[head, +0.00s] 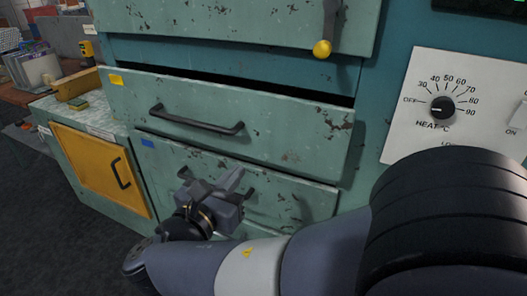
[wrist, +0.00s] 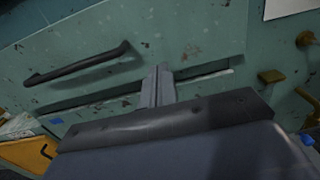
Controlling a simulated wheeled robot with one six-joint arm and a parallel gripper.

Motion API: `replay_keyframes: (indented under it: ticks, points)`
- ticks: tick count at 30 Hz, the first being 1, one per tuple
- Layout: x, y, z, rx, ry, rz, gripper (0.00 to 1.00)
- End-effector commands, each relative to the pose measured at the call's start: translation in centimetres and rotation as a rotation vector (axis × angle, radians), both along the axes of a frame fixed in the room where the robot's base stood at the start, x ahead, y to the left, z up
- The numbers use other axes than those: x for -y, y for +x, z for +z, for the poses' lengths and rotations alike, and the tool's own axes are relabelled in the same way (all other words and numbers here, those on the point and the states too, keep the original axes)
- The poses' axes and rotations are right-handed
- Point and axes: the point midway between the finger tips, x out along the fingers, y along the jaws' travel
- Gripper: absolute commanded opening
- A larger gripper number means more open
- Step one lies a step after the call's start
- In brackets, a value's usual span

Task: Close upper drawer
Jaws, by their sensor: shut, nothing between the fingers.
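The upper drawer (head: 285,116) is a worn green front with a yellow label and a black bar handle (head: 197,122). It stands pulled out, with a dark gap along its top edge. My gripper (head: 238,181) is low in front of the lower drawer (head: 300,200), below the upper drawer's handle, and partly covers the lower drawer. In the wrist view its fingers (wrist: 158,88) are together and empty, pointing towards the seam under the upper drawer front (wrist: 200,35). The handle (wrist: 80,65) lies to their left. I cannot tell whether the fingertips touch the front.
A yellow door (head: 95,165) is in the lower cabinet at left, under a worktop with small items. A lever with a yellow knob (head: 322,48) hangs above the drawer. A white heat panel (head: 450,105) is at right. Dark floor lies open at lower left.

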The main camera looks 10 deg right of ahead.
Motion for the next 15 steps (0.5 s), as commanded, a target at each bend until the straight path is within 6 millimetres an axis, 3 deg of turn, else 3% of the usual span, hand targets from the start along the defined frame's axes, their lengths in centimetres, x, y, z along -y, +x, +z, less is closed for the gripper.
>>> replay_keyframes:
  ticks: [5, 15]
  points:
    - [0.5, 0.7, 0.1, 0.012, -0.002, 0.005, 0.0]
    - [3.5, 4.3, 0.1, 0.009, -0.001, 0.0, 0.0]
